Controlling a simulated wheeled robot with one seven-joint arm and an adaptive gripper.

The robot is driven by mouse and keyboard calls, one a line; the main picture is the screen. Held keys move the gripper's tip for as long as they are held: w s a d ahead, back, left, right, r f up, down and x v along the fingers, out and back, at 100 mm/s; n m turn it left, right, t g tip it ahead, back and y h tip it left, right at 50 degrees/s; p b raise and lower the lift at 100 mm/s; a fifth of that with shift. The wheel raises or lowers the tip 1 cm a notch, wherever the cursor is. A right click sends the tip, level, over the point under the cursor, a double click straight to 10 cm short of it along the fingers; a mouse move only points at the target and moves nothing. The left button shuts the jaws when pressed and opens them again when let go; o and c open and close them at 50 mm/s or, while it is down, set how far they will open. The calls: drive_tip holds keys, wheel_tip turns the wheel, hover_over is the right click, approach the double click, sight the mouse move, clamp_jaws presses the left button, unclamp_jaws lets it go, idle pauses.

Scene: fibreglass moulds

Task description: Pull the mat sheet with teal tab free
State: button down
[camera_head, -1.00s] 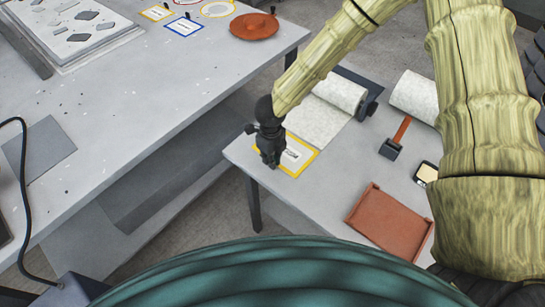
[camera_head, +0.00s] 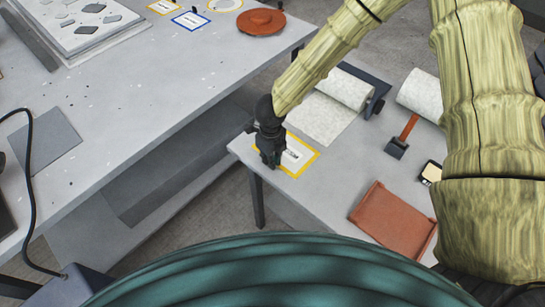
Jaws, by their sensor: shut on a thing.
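A pale mottled mat sheet (camera_head: 318,118) lies on the right table, running from a roll (camera_head: 346,88) at its back end toward my gripper. My gripper (camera_head: 270,160) points down at the table's near left corner, over the left part of a yellow-bordered card (camera_head: 301,157). It is shut at the near left end of the sheet. The gripper hides the exact place of the grip. I cannot make out the teal tab clearly.
A second pale roll (camera_head: 419,94), a red-handled tool (camera_head: 403,135) and a rust-red tray (camera_head: 394,220) stand on the right table (camera_head: 330,185). A larger table (camera_head: 150,110) on the left holds a terracotta disc (camera_head: 261,21) and cards. A gap separates the tables.

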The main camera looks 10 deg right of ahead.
drive_tip(key=shift+s+a, duration=0.1)
drive_tip(key=shift+r, duration=0.1)
idle(0.4)
drive_tip(key=shift+r+p, duration=2.3)
drive_tip(key=shift+r, duration=0.15)
